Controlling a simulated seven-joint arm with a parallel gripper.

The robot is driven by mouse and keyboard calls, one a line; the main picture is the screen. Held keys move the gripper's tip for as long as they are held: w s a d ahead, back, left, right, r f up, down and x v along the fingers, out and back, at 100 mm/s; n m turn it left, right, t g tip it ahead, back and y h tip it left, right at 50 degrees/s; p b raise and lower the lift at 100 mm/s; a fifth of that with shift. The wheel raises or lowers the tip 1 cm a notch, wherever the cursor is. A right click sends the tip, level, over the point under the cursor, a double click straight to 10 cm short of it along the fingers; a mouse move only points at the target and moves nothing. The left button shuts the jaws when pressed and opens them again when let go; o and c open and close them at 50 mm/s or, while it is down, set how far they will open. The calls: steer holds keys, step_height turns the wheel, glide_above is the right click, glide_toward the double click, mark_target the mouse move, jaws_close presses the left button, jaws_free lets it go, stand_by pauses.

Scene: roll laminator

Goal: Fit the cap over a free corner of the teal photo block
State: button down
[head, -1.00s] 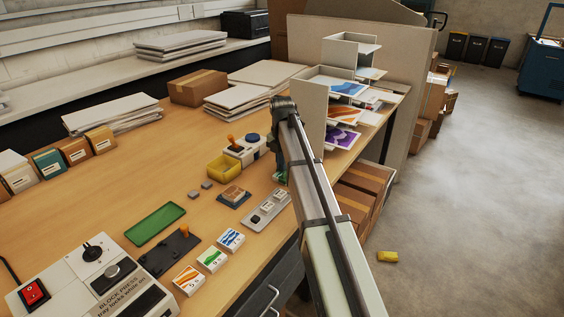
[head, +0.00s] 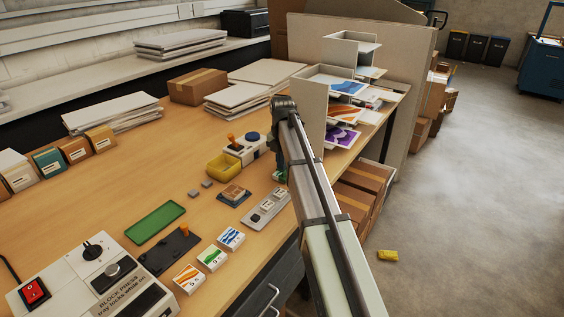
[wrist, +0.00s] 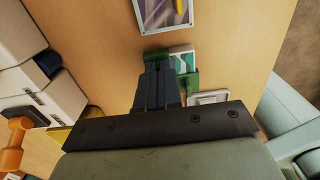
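The teal-and-white photo block (wrist: 183,63) lies on the bench just beyond and right of my fingertips in the wrist view. Green pieces show beside it (wrist: 192,80), and my fingers partly cover that area. My gripper (wrist: 159,68) points at the bench with its dark fingers close together. I cannot see whether a cap is between them. In the head view my arm hides most of the gripper and the block. A grey tray (head: 254,225) holds several small pieces, one dark and others pale; I cannot tell whether these are caps.
A white device with a blue knob (head: 254,137) and a yellow bin (head: 215,168) stand left of my gripper. A framed picture (wrist: 165,28) lies ahead. Several printed blocks (head: 212,257), a green tray (head: 155,222) and a block press (head: 90,278) lie nearer. Shelves (head: 312,110) stand behind.

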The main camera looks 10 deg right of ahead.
steer(key=c, duration=1.6)
jaws_free()
steer(key=shift+r, duration=0.2)
steer(key=shift+r, duration=1.15)
steer(key=shift+r, duration=0.2)
steer(key=shift+o, duration=0.4)
steer(key=o, duration=0.5)
steer(key=shift+r, duration=0.1)
steer(key=shift+r, duration=2.4)
